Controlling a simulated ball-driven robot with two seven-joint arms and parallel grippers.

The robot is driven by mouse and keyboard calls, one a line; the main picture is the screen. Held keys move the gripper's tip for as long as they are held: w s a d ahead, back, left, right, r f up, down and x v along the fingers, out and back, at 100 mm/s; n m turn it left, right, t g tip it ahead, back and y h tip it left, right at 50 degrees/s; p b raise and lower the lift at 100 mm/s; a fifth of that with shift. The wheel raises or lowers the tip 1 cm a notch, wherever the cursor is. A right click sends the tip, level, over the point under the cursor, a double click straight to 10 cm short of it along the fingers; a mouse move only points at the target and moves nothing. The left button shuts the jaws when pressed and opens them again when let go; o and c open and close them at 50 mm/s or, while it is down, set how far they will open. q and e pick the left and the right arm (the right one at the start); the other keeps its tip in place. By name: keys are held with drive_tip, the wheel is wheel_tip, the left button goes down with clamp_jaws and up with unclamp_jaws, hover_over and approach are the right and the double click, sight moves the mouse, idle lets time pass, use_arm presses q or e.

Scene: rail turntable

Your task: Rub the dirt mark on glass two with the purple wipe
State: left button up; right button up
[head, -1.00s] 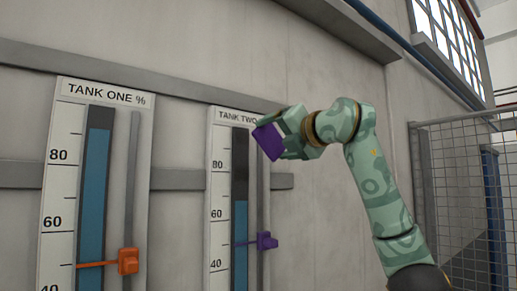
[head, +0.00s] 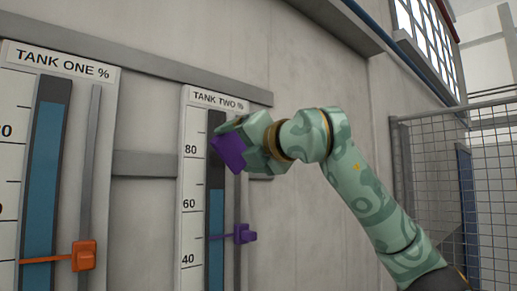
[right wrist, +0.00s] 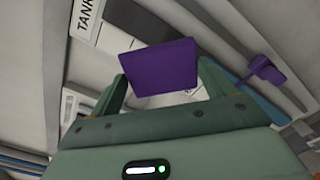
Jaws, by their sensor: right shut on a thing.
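The purple wipe (head: 229,152) is held in my right gripper (head: 240,145), in front of the upper part of the tank two gauge. In the right wrist view the wipe (right wrist: 158,68) sits between the two fingers of my right gripper (right wrist: 160,90). Glass two (head: 215,225) is a dark tube with blue in its lower part; the wipe and gripper cover some of its upper part. I cannot make out a dirt mark on it. I cannot tell whether the wipe touches the glass. My left gripper is not in view.
A purple slider (head: 243,234) sits on the tank two gauge, below my gripper. The tank one gauge (head: 50,130) with an orange slider (head: 84,256) is at the left. A wire mesh fence (head: 430,170) stands at the right.

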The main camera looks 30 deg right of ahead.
sight(211, 152)
drive_tip(key=shift+w+a+r, duration=0.1)
drive_tip(key=shift+w+r, duration=0.05)
drive_tip(key=shift+w, duration=0.05)
drive_tip(key=shift+w+a+r+p, duration=0.1)
drive_tip(key=shift+w+a+p, duration=0.2)
drive_tip(key=shift+w+p, duration=0.5)
drive_tip(key=w+p, duration=0.1)
drive_tip(key=w, duration=0.2)
drive_tip(key=shift+w+a+p, duration=0.1)
drive_tip(key=shift+w+p, duration=0.15)
drive_tip(key=shift+p, duration=0.1)
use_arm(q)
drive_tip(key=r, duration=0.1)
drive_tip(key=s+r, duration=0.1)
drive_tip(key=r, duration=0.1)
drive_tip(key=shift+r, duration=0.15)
use_arm(e)
drive_tip(key=shift+s, duration=0.1)
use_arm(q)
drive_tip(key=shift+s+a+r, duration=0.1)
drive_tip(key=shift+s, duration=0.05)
use_arm(e)
drive_tip(key=shift+w+a, duration=0.1)
drive_tip(key=shift+w, duration=0.2)
use_arm(q)
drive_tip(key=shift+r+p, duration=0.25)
drive_tip(key=shift+p, duration=0.05)
use_arm(e)
drive_tip(key=shift+w+a, duration=0.1)
drive_tip(key=shift+w, duration=0.8)
